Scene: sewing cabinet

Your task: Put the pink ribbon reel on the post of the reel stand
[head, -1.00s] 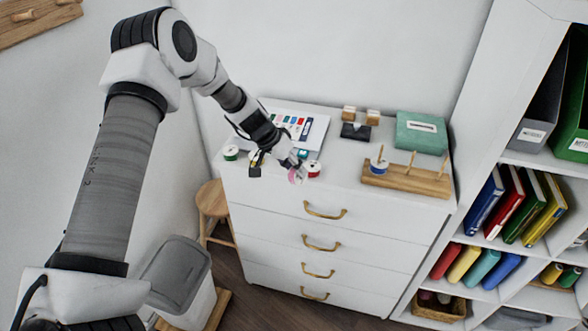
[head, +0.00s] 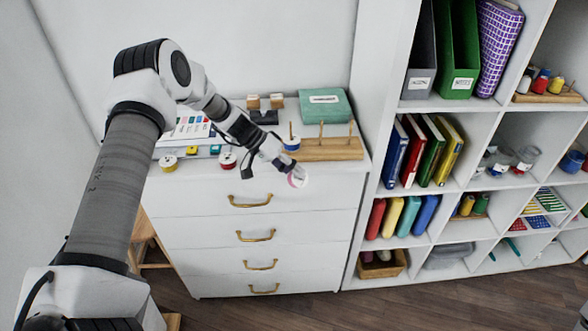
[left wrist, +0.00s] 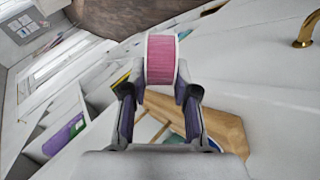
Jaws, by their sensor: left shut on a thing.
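The pink ribbon reel (head: 298,178) is held in my left gripper (head: 284,165), near the front edge of the cabinet top. In the left wrist view the reel (left wrist: 161,60) sits between the fingertips (left wrist: 161,88), its pink ribbon side facing the camera. The reel stand (head: 335,154) is a wooden base with upright posts at the right of the cabinet top. A blue reel (head: 291,144) is on its left post; the middle post (head: 321,130) and right post (head: 350,129) are bare. The stand's base (left wrist: 222,125) also shows beyond the fingers in the left wrist view, partly hidden.
A teal box (head: 325,105) is behind the stand. A white shelf unit (head: 377,170) with books stands at the right.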

